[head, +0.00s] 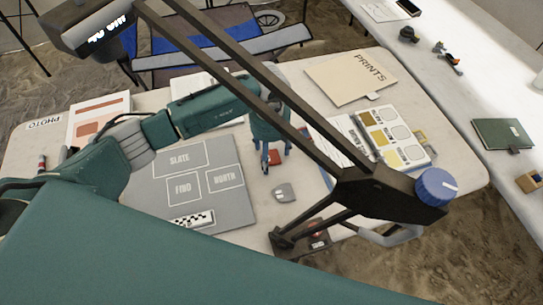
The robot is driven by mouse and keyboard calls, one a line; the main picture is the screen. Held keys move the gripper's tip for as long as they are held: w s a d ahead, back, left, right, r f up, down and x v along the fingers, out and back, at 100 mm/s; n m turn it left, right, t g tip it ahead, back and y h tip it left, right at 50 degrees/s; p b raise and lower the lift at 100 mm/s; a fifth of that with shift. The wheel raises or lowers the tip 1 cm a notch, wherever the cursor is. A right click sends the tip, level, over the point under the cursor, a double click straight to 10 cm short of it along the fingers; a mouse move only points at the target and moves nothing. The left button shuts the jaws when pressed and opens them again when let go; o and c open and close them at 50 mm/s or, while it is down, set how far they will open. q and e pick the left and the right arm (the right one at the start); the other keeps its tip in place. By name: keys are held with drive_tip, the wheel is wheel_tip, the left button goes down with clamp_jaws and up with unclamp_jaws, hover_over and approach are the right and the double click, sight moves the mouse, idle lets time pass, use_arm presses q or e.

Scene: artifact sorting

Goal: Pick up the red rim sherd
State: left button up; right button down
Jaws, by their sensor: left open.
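A small red piece (275,156), which looks like the red rim sherd, lies on the pale table (240,262) just right of the grey mat. My left gripper (275,163) points down over it, open, with its fingers on either side of the piece. Part of the piece is hidden by the fingers, and I cannot tell whether they touch it. My right gripper is not in view.
A grey mat (225,210) lies left, a small grey object (285,193) nearer. A PRINTS folder (345,82) and colour chart (395,140) lie right.

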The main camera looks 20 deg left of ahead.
use_arm(q)
drive_tip(key=c, duration=1.3)
drive_tip(key=shift+r, duration=0.1)
